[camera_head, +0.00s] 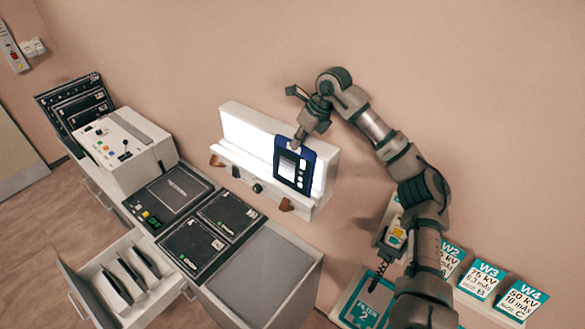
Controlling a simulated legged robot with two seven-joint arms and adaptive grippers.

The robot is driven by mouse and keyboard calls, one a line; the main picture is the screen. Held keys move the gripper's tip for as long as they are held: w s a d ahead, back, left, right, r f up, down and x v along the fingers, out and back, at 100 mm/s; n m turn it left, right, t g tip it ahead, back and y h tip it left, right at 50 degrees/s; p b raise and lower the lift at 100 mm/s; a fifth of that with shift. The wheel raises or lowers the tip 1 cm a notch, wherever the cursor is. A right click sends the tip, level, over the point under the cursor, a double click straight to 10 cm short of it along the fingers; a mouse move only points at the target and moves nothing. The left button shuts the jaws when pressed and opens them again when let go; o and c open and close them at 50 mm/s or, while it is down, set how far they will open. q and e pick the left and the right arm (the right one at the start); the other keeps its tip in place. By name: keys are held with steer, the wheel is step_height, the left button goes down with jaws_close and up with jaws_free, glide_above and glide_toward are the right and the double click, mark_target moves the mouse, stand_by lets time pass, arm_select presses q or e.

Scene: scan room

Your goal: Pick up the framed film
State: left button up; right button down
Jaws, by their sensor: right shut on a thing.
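The framed film (287,171) is a blue-bordered panel with a pale picture and small white marks. It stands upright, slightly tilted, in front of the right part of the white lightbox (240,130). My right gripper (298,142) reaches down from the upper right and is shut on the film's top edge. I cannot tell whether the film touches the lightbox. My left gripper is not in view.
A counter with dark panels (222,218) stands below the lightbox, beside a control console (122,143). An open drawer (120,280) holds several dark plates. Teal-and-white cards (480,280) line a ledge at lower right. The counter's grey front-right top (265,275) is bare.

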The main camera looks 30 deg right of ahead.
steer(key=shift+r, duration=0.1)
step_height(320, 180, up, 10)
steer(key=shift+b, duration=0.35)
steer(key=shift+d, duration=0.1)
step_height(320, 180, up, 9)
steer(key=shift+p, duration=0.35)
stand_by(0.7)
